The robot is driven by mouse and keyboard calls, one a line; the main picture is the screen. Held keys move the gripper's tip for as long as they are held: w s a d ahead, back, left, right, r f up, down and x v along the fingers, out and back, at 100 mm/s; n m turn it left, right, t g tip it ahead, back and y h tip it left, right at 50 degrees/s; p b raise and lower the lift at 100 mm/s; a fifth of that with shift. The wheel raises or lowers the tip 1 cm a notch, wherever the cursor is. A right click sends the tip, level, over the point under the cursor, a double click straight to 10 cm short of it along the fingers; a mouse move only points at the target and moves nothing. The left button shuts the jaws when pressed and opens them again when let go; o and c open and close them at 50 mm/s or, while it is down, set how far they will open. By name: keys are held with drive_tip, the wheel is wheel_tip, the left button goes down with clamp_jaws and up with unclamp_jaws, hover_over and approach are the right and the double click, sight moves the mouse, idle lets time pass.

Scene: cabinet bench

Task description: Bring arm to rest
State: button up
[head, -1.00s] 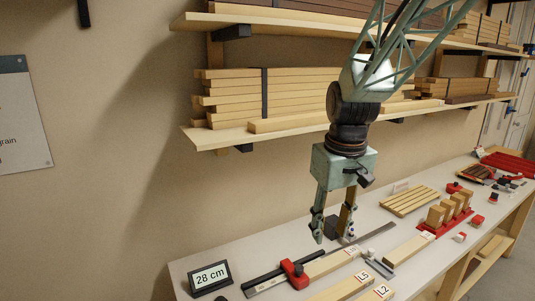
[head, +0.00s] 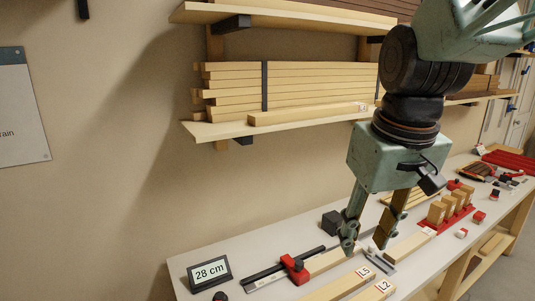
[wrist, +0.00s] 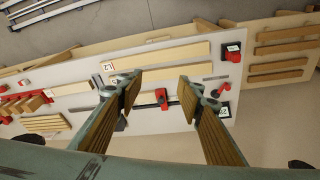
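My gripper (head: 365,243) hangs fingers-down over the bench (head: 231,258) in the head view, above the boards. Its two wood-toned finger pads stand apart, and nothing shows between them. The wrist view also shows my gripper (wrist: 157,88) open, with the bench below. The arm bends down from the upper right in the head view and hides part of the shelves and bench behind it.
A sign reading 28 cm (head: 209,272) stands at the bench's left end. A red clamp (head: 294,268) sits on a dark rail beside boards labelled L5 (head: 340,286) and L2 (head: 376,292). A shelf (head: 230,128) with stacked planks is on the wall. Red block holder (head: 440,226) is right.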

drive_tip(key=s+d+f+m+t+b, duration=0.1)
drive_tip(key=s+d+m+b, duration=0.1)
drive_tip(key=s, duration=1.7)
drive_tip(key=shift+s+b, duration=0.15)
drive_tip(key=shift+b, duration=0.2)
drive_tip(key=shift+c, duration=0.5)
idle(1.6)
